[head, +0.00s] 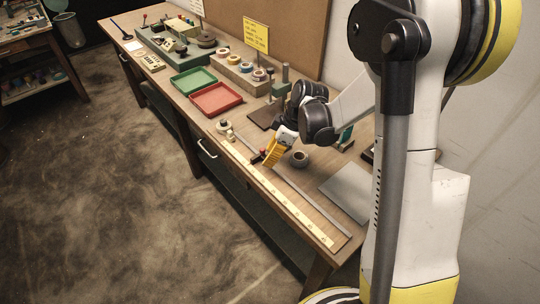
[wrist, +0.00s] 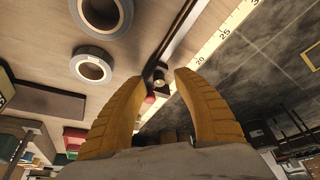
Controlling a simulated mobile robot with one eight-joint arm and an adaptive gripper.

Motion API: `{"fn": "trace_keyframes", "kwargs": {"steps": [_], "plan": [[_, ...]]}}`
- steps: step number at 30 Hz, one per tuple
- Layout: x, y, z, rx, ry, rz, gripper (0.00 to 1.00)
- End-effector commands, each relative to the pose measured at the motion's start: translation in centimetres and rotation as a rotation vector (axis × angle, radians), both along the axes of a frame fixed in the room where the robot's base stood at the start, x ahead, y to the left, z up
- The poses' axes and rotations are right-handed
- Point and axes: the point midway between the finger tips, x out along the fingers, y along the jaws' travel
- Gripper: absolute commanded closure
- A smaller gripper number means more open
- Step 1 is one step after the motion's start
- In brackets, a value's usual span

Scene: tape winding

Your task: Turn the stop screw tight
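The stop screw (wrist: 160,82) shows in the wrist view as a small dark and brass-coloured knob at the end of a dark stop piece on the rail (wrist: 178,32). My gripper (wrist: 158,78) has two yellow-orange fingers, spread apart, one on each side of the screw. There is a visible gap by the fingertips, and I cannot tell whether either one touches it. A small red piece (wrist: 150,103) shows between the fingers. In the head view my gripper (head: 264,162) points down at the bench's front edge, and its fingers largely hide the screw.
A yellowish scale (head: 290,207) runs along the bench's front edge, with a metal strip (head: 310,195) beside it. A grey tape roll (head: 299,158) lies close to my gripper. Red (head: 215,98) and green (head: 193,80) trays stand farther left. A grey plate (head: 347,190) lies at right.

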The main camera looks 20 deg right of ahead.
Motion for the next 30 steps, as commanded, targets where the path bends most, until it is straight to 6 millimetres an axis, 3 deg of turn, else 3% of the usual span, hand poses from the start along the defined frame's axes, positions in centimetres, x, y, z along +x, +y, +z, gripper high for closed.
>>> {"fn": "trace_keyframes", "kwargs": {"steps": [18, 30], "plan": [[-2.0, -3.7, 10.1, 0.001, 0.001, -0.001, 0.63], [-2.2, -3.9, 10.9, 0.000, 0.001, 0.000, 0.63]]}}
